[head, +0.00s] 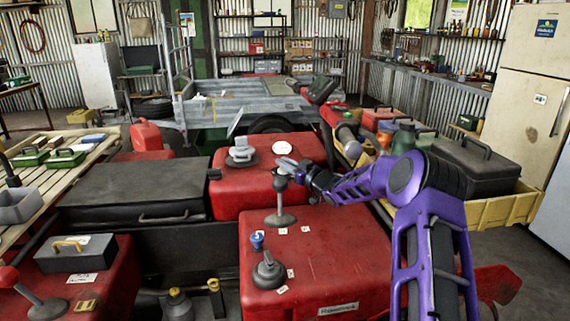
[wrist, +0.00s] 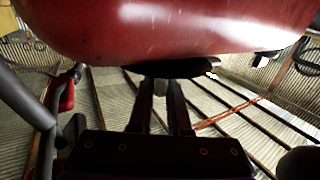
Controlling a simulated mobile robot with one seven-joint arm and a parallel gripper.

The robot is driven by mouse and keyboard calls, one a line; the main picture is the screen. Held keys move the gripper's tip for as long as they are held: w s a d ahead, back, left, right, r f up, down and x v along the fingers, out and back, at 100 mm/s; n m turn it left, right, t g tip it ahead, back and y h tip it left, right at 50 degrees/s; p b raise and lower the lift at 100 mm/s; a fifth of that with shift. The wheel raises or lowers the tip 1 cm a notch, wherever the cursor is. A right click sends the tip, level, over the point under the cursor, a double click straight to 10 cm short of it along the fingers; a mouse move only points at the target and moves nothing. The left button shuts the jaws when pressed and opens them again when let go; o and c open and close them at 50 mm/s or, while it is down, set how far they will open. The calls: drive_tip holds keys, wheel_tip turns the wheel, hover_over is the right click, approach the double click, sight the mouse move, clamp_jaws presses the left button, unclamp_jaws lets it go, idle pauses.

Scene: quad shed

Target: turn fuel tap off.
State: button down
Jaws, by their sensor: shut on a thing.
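In the wrist view my gripper (wrist: 162,90) is shut, with its two dark fingers around a small grey part (wrist: 160,86). That part meets a dark flat fitting (wrist: 195,69) against the red body (wrist: 190,30); this looks like the fuel tap, though its markings and angle are hidden. In the head view my gripper (head: 287,167) reaches over the red quad body (head: 315,255), close to the top of a lever with a round grey base (head: 280,220). I cannot tell from the head view what lies between the fingertips.
A blue knob (head: 257,240) and a black knob (head: 268,272) stand on the front red body. A grey fitting (head: 241,153) sits on the red part behind. A black toolbox (head: 475,168) in a yellow tray is at the right. A slatted bench (head: 60,170) is at the left.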

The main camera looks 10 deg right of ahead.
drive_tip(key=shift+r+n+g+y+p, duration=0.15)
drive_tip(key=shift+n+g+y+p, duration=0.25)
drive_tip(key=shift+p, duration=0.4)
drive_tip(key=shift+y+p, duration=0.35)
drive_tip(key=shift+y, duration=0.05)
drive_tip(key=shift+n+g+y+p, duration=0.4)
drive_tip(key=shift+n+g+y, duration=0.3)
drive_tip(key=shift+n, duration=0.2)
drive_tip(key=shift+f+n+g+y+b, duration=0.2)
drive_tip(key=shift+n+g+y+b, duration=0.1)
drive_tip(key=shift+n+g+y, duration=0.35)
drive_tip(key=shift+f+n+g+y+b, duration=0.15)
drive_tip(key=shift+n+g+y+b, duration=0.25)
drive_tip(key=shift+g+y, duration=0.3)
drive_tip(key=shift+r+n+g+y+b, duration=0.15)
drive_tip(key=shift+n+g+y+b, duration=0.45)
drive_tip(key=shift+g, duration=0.25)
drive_tip(key=c, duration=0.9)
unclamp_jaws()
drive_tip(key=shift+o, duration=0.2)
drive_tip(key=shift+s+r+m+t+h+p, duration=0.1)
drive_tip(key=shift+r+m+t+h+p, duration=0.15)
drive_tip(key=shift+m+t+h+p, duration=0.4)
